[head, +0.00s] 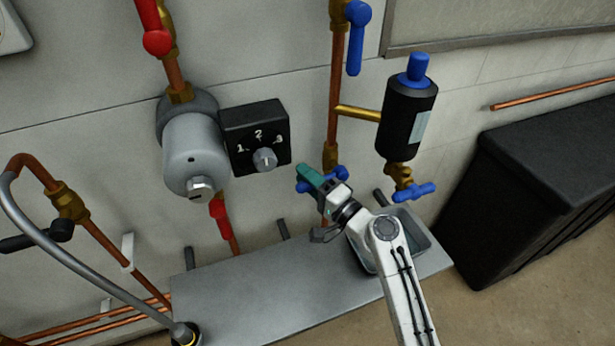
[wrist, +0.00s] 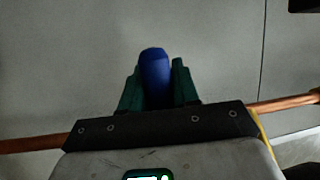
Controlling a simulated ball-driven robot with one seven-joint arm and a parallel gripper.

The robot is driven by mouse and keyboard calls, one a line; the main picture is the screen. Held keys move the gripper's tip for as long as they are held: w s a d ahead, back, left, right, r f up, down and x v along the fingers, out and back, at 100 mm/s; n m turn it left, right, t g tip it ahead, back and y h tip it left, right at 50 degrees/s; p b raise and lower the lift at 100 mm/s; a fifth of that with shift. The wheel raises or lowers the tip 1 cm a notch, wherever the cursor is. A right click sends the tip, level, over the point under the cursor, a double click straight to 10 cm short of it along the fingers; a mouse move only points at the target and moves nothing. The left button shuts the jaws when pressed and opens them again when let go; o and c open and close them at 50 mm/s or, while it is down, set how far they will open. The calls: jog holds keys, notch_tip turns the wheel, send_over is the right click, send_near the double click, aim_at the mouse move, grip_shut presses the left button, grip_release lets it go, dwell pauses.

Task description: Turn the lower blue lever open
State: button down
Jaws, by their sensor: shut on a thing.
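The lower blue lever (head: 341,173) is on the vertical copper pipe in the middle of the head view, partly hidden behind my gripper. The part that shows lies across the pipe. My gripper (head: 310,178) with its teal fingers is shut on the lever toward its left side. In the wrist view the rounded blue lever end (wrist: 155,72) stands between the two teal fingers of my gripper (wrist: 158,90). An upper blue lever (head: 355,40) hangs down beside the same pipe higher up.
A black cylinder (head: 406,120) with a blue cap and a blue-handled valve (head: 415,190) stands right of the pipe. A black control box (head: 256,137) and grey pump (head: 195,150) are left. A grey shelf (head: 250,300) with a tray (head: 417,238) lies below. A black chest (head: 545,165) stands right.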

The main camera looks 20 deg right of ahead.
jog(key=d+f+n+g+h+b, duration=0.2)
jog(key=f+n, duration=0.4)
jog(key=n, duration=0.5)
jog(key=shift+d+f+g+h+b, duration=0.35)
jog(key=shift+d+g+h, duration=0.25)
jog(key=shift+d+g, duration=0.55)
jog(key=c, duration=0.9)
grip_release()
jog(key=shift+d+r, duration=0.1)
